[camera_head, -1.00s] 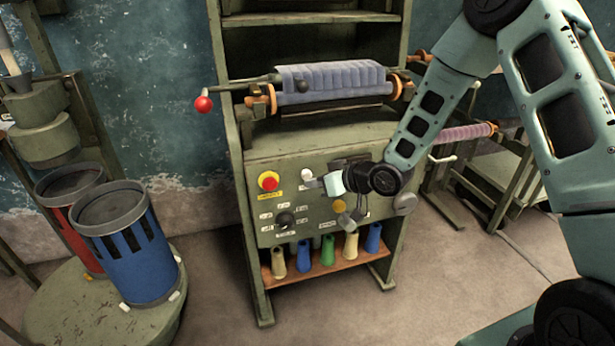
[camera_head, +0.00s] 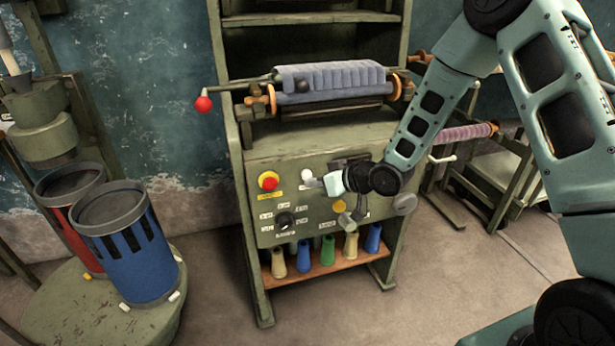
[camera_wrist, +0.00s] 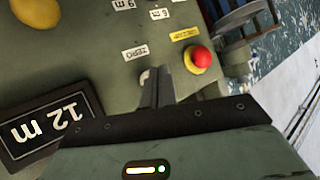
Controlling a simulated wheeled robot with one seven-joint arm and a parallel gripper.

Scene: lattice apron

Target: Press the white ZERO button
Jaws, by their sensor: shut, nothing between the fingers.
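The white ZERO button (camera_head: 306,174) is a small round knob on the green front panel, right of the red button. My gripper (camera_head: 312,184) is shut and empty, its fingertips close in front of the panel, just below and right of the white button. In the wrist view, the shut fingers (camera_wrist: 157,88) cover most of the white button, and only a small pale edge (camera_wrist: 145,75) shows beside the fingertips. The ZERO label (camera_wrist: 135,53) is readable there. I cannot tell whether the fingertips touch the button.
A red button on a yellow base (camera_head: 268,180), a yellow button (camera_head: 339,206) and a black dial (camera_head: 285,220) share the panel. A "12 m" display (camera_wrist: 50,122) is close to my gripper. A red-knobbed lever (camera_head: 203,104) sticks out at upper left. Coloured cones sit on the shelf below.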

